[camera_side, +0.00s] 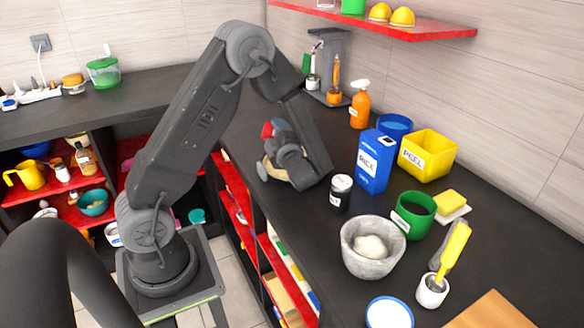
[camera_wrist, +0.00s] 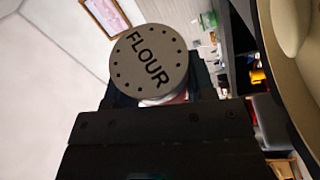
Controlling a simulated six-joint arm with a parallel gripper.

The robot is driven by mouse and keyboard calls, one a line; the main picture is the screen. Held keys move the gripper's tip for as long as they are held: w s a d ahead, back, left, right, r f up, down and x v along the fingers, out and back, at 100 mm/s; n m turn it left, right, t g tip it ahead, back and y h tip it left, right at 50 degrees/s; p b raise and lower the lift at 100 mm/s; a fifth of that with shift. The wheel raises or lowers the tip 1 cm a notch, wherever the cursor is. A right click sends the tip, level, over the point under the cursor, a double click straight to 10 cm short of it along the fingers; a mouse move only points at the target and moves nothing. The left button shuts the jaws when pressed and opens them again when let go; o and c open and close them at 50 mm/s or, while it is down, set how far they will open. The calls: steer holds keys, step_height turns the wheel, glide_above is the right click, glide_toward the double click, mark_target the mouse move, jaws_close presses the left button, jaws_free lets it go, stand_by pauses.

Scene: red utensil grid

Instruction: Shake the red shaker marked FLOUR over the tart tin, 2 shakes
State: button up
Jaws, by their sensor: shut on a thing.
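My gripper (camera_side: 276,146) is shut on the red shaker (camera_side: 267,130), which shows as a small red patch at the fingers in the side view. In the wrist view the shaker's round grey lid (camera_wrist: 150,62) fills the space beyond the gripper, with holes around its edge and the word FLOUR. Its body is mostly hidden by my gripper, and I cannot tell its exact tilt. A round beige thing (camera_side: 266,170), likely the tart tin, shows behind my wrist on the counter, mostly hidden. A large cream curved rim (camera_wrist: 272,50) at the wrist view's right edge looks like the same thing.
A black jar with a white lid (camera_side: 341,188) and a blue RICE box (camera_side: 371,165) stand right of my wrist. A grey bowl with dough (camera_side: 362,262), green canister (camera_side: 400,222) and yellow PEEL bin (camera_side: 440,152) are further right. A red shelf (camera_side: 400,27) hangs above.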

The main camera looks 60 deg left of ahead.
steer(key=n, duration=0.1)
steer(key=f+n+h, duration=0.1)
steer(key=n, duration=0.1)
steer(key=shift+s+f+g, duration=0.1)
steer(key=shift+g, duration=0.3)
steer(key=n, duration=0.2)
steer(key=f+n+h, duration=0.1)
steer(key=shift+f+n+h, duration=0.1)
steer(key=shift+n+h, duration=0.2)
steer(key=shift+n, duration=0.1)
steer(key=shift+t, duration=0.3)
steer(key=n, duration=0.1)
steer(key=n+h, duration=0.1)
steer(key=shift+w+d+r+n+t, duration=0.15)
steer(key=shift+w+r+n+t, duration=0.15)
steer(key=shift+w+r+n, duration=0.1)
steer(key=shift+h, duration=0.3)
